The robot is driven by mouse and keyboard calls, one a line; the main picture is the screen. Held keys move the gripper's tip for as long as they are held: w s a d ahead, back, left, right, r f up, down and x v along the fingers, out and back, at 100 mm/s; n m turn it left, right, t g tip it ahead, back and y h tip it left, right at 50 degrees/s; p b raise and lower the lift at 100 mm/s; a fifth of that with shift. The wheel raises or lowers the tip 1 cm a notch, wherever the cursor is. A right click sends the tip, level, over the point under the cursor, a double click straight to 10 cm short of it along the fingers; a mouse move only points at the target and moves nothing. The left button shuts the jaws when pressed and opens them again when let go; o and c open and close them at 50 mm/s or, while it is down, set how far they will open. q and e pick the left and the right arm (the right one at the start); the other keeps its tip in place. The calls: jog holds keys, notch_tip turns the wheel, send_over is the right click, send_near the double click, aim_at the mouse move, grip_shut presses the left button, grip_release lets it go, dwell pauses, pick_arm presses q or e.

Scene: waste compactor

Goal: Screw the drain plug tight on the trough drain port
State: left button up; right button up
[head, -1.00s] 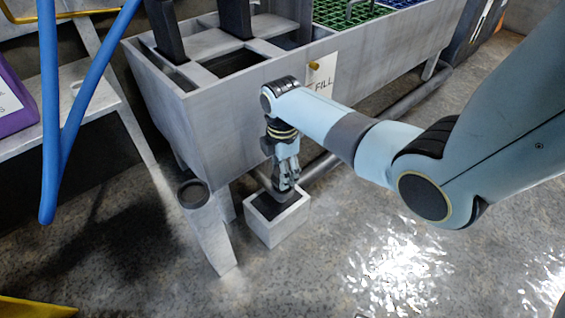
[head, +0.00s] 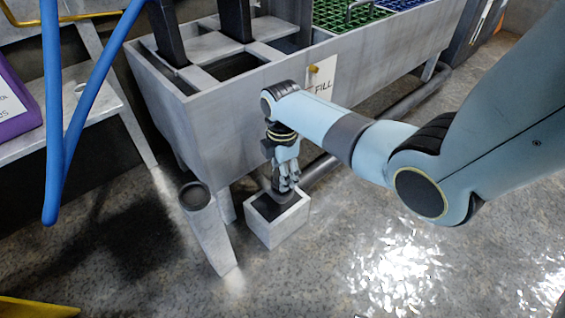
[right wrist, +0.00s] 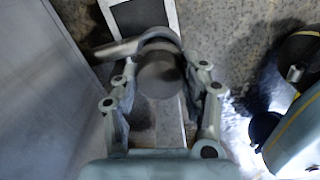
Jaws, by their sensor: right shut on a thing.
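My right gripper (head: 286,186) hangs low at the front of the grey trough (head: 230,115), above a small open box on the floor. In the right wrist view its fingers (right wrist: 161,88) are shut on a dark round piece, which I take to be the drain plug (right wrist: 160,76). A curved grey pipe piece (right wrist: 125,47), apparently the drain port, comes from the trough side and meets the plug's far edge. How far the plug sits on it is hidden. My left gripper is not in view.
The open grey box (head: 281,224) stands on the floor beneath the gripper. A blue hose (head: 52,120) hangs at the left. Floor at the right is clear.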

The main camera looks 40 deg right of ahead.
jog(key=shift+f+b, duration=0.45)
jog(key=shift+f, duration=0.45)
dwell(0.5)
jog(key=shift+p, duration=0.4)
dwell(1.0)
jog(key=shift+f, duration=0.2)
dwell(0.3)
jog(key=o, duration=0.5)
jog(key=c, duration=0.6)
jog(key=shift+o, duration=0.2)
jog(key=m, duration=0.1)
jog(key=m+p, duration=0.1)
jog(key=m, duration=0.1)
jog(key=shift+w+r, duration=0.1)
jog(key=shift+r, duration=0.15)
jog(key=shift+f+m+p, duration=0.15)
jog(key=shift+m+p, duration=0.15)
jog(key=shift+m, duration=0.7)
jog(key=shift+f, duration=0.1)
